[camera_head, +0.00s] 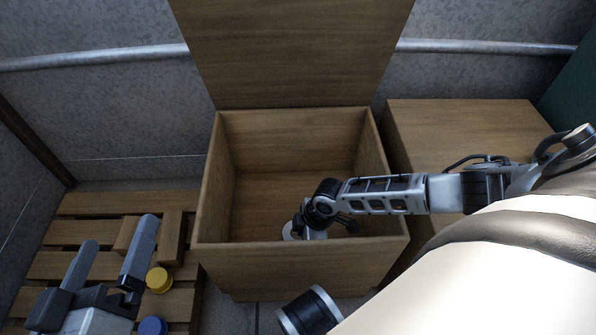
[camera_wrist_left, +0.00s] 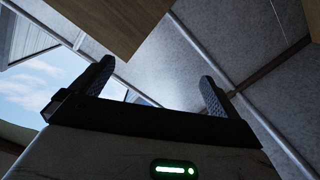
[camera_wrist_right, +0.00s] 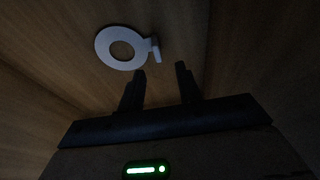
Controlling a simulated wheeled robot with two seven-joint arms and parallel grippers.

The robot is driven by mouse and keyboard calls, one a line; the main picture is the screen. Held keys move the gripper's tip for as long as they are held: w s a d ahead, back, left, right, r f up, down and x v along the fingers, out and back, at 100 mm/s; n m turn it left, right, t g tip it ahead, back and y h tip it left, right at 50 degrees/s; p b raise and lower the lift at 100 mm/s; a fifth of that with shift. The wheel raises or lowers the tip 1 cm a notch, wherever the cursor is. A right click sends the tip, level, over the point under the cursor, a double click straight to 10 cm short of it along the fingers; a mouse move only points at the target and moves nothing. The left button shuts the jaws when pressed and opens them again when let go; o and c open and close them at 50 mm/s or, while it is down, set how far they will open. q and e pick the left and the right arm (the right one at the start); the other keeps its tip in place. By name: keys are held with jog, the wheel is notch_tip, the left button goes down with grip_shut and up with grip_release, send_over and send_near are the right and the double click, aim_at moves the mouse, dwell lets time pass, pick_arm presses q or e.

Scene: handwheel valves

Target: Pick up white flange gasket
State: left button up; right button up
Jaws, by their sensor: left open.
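The white flange gasket (camera_wrist_right: 110,51), a flat ring with a small tab on its right side, lies on a wooden surface in the right wrist view. My right gripper (camera_wrist_right: 160,68) is open and empty, its fingertips just below the tab and apart from the ring. In the head view my right arm reaches down into an open wooden box; its fingers are mostly hidden there. A pale curved edge shows beside that wrist, but I cannot tell if it is the gasket. My left gripper (camera_head: 118,232) is open and empty over the slatted pallet; its fingers also show in the left wrist view (camera_wrist_left: 157,72).
The wooden box (camera_head: 222,185) has its lid (camera_head: 295,50) raised at the back. A closed wooden crate (camera_head: 460,125) stands to its right. The slatted pallet (camera_head: 70,235) at left bears wooden blocks, a yellow round piece (camera_head: 159,280) and a blue one (camera_head: 152,327).

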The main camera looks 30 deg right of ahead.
jog(key=shift+f+b, duration=0.4)
jog(key=shift+f, duration=0.25)
jog(key=b+x, duration=0.1)
jog(key=x, duration=0.1)
jog(key=b+x, duration=0.2)
jog(key=shift+d, duration=0.25)
jog(key=shift+f, duration=0.1)
pick_arm(q)
notch_tip(320, 180, up, 6)
jog(key=w+m+t+h, duration=0.2)
jog(key=m+t, duration=0.2)
jog(key=shift+w+a+r+m, duration=0.2)
jog(key=shift+a+r+m, duration=0.1)
jog(key=shift+a, duration=0.15)
pick_arm(e)
grip_shut()
